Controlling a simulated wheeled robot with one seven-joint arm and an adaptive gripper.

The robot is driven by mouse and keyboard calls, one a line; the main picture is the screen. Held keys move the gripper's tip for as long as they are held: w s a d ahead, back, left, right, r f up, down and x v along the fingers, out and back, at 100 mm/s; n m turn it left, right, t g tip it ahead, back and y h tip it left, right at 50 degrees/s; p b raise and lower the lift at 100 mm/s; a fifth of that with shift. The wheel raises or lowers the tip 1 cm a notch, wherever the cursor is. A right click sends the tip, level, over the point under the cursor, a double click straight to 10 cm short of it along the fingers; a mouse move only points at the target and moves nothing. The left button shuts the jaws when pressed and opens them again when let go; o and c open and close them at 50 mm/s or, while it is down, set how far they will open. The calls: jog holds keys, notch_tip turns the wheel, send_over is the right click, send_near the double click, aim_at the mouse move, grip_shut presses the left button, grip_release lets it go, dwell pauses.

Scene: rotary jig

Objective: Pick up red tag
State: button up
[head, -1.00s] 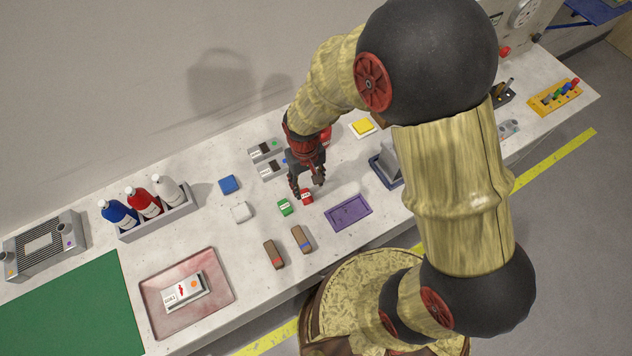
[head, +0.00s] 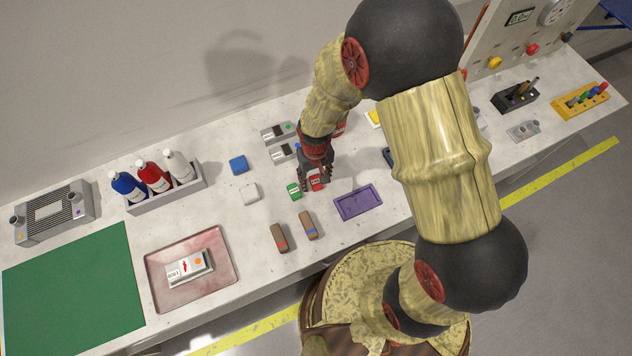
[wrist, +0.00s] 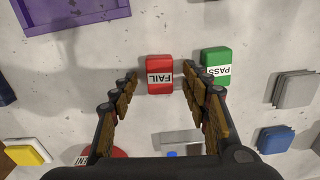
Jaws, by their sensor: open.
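The red tag (wrist: 160,75) lies on the table with a white FAIL label. In the wrist view it sits just beyond and between the fingertips of my gripper (wrist: 160,82), which is open and empty. In the head view the red tag (head: 317,180) shows under my gripper (head: 314,183), partly covered by the fingers. I cannot tell the exact height of the fingers over it.
A green PASS tag (wrist: 216,67) lies close beside the red tag, near one finger. A purple tray (head: 358,203) lies to the right. A white block (head: 249,193), a blue block (head: 238,165) and two brown blocks (head: 279,238) lie nearby.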

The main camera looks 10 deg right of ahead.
jog(key=shift+c, duration=0.3)
jog(key=c, duration=1.1)
jog(key=shift+r, duration=0.1)
